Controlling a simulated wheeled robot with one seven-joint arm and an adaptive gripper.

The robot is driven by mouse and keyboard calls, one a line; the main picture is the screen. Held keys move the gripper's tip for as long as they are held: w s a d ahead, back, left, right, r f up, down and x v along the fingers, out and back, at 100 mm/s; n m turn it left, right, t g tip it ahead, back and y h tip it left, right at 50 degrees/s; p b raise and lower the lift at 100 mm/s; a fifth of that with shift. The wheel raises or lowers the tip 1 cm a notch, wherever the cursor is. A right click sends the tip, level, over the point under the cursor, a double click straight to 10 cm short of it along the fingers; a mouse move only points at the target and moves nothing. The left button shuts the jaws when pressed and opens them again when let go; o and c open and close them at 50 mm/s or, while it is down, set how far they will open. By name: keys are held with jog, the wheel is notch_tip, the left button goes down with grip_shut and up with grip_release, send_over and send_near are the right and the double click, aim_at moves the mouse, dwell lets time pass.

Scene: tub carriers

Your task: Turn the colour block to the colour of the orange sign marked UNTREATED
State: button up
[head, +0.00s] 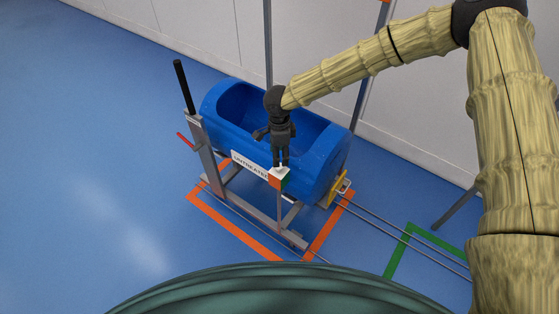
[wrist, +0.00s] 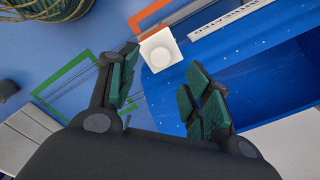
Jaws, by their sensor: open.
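The colour block (head: 278,179) tops a thin post at the front of the blue tub. My gripper (head: 281,164) points down just above the block. Its fingers (wrist: 162,60) are open, one on each side of the block in the wrist view.
The blue tub (head: 235,104) sits on a grey carrier with a tall black-handled lever (head: 184,86) and a red lever (head: 186,139). An orange floor outline (head: 232,226) surrounds it. Rails run right to a green outline (head: 398,250). Blue floor at left is clear.

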notch_tip(320, 180, up, 6)
jog(key=shift+r, duration=0.15)
dwell(0.6)
jog(key=s+d+f+n+t+h, duration=0.1)
jog(key=s+d+f+n, duration=0.4)
jog(key=s+f, duration=0.4)
jog(key=s+d+f+n+t+h, duration=0.1)
jog(key=s+d+f+n+t, duration=0.15)
jog(key=s+d+f, duration=0.5)
jog(key=s+d+f+n+g, duration=0.1)
jog(key=s+d+n, duration=0.1)
jog(key=s, duration=0.5)
jog(key=s+d+f+n+g+y+b, duration=0.1)
jog(key=s+d+f+n, duration=0.1)
jog(key=s, duration=0.6)
jog(key=s+d+f+n+g+y, duration=0.1)
jog(key=s+d+f+n, duration=0.1)
jog(key=s+d+n, duration=0.2)
jog(key=s+d, duration=0.2)
jog(key=s, duration=0.1)
jog(key=shift+s+f, duration=0.15)
jog(key=shift+s, duration=0.2)
jog(key=shift+n+g, duration=0.25)
